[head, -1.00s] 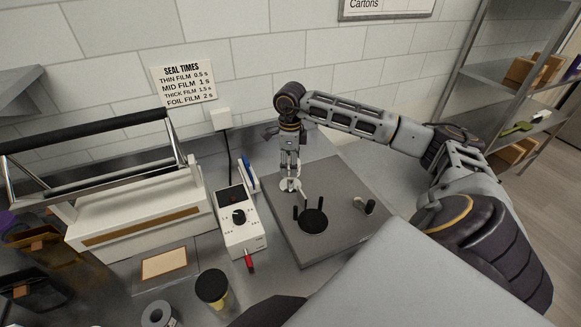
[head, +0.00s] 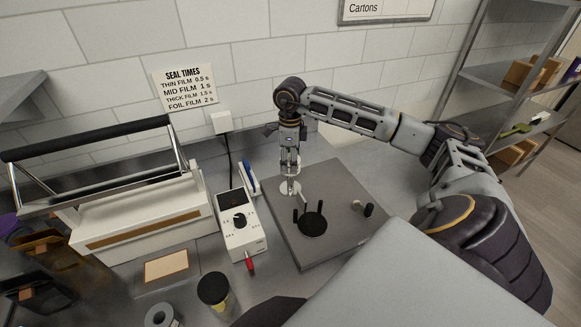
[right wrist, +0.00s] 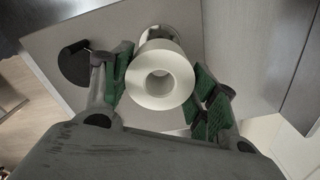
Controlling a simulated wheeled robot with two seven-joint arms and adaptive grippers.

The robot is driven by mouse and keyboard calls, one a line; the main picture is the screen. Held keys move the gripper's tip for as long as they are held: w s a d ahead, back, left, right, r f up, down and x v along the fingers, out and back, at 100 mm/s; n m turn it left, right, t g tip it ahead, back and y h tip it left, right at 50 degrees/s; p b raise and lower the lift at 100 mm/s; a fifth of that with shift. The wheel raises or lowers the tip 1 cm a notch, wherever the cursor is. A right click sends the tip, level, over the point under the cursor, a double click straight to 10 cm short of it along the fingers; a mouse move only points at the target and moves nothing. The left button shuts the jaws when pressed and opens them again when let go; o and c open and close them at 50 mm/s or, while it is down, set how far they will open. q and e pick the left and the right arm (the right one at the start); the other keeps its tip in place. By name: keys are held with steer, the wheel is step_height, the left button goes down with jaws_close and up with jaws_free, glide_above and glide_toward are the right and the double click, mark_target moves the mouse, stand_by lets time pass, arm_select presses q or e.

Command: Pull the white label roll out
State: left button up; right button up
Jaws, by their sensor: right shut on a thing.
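The white label roll (right wrist: 160,75) shows in the right wrist view with its open core facing the camera. A round metal piece shows just behind it. My right gripper (right wrist: 164,88) has its green pads on either side of the roll and is shut on it. In the head view the right gripper (head: 290,172) points down over the grey plate (head: 345,190), with the small white roll (head: 289,188) at its fingertips. Whether the roll is still around a spindle is hard to tell. My left gripper is out of view.
A black disc (head: 312,224) with upright pegs is on the plate close to the roll. A white control box (head: 240,226) with a dial and a blue item (head: 247,178) stand to the left. Farther left is the white sealer (head: 140,215). A shelf rack (head: 500,75) stands at right.

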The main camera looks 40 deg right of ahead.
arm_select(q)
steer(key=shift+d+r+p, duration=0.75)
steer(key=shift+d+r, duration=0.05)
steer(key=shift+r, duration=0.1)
arm_select(e)
step_height(320, 180, up, 3)
steer(key=shift+r, duration=0.1)
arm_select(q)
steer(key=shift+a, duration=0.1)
arm_select(e)
steer(key=o, duration=0.8)
steer(key=c, duration=0.9)
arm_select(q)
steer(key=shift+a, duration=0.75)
